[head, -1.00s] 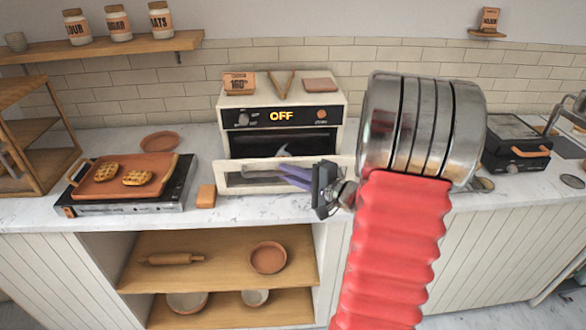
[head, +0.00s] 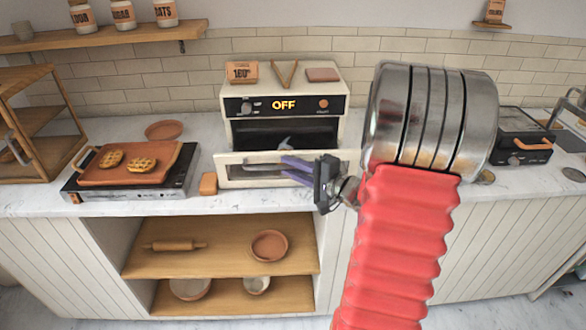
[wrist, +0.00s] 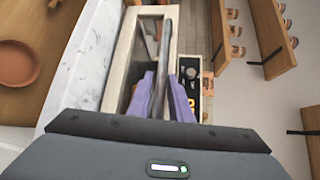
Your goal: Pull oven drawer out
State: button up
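The cream oven (head: 350,90) stands on the counter, with OFF lit on its black panel. Its drawer (head: 230,157) stands partly out, with a dark gap above its front. The drawer's grey bar handle (head: 262,166) runs across the front. My gripper (head: 290,168) reaches it from the right with purple fingers. In the wrist view, my gripper (wrist: 160,76) has one finger on each side of the handle (wrist: 161,50), close against it, and appears shut on it. The drawer's front (wrist: 122,55) also shows there. The drawer's inside is mostly hidden.
A hot plate (head: 180,178) with a tray of waffles stands left of the oven. A small orange-brown block (head: 208,183) sits close to the drawer's left front corner. A black grill (head: 520,145) stands at the right. Open shelves (head: 220,240) lie below the counter.

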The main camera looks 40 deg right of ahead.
jog(key=v, duration=1.4)
jog(key=shift+a+f, duration=0.1)
dwell(0.5)
jog(key=s+a+n+g+y, duration=0.15)
jog(key=a+n+g, duration=0.35)
jog(key=a, duration=0.8)
jog(key=a+n+g+y, duration=0.3)
jog(key=a+n+g, duration=0.25)
jog(key=a, duration=0.65)
jog(key=s+a+r+n+h, duration=0.4)
jog(key=s+n+h, duration=0.1)
jog(key=n+h, duration=0.2)
jog(key=shift+s+a+r+h, duration=0.15)
jog(key=shift+a+r+h, duration=0.05)
jog(key=shift+r+h, duration=0.2)
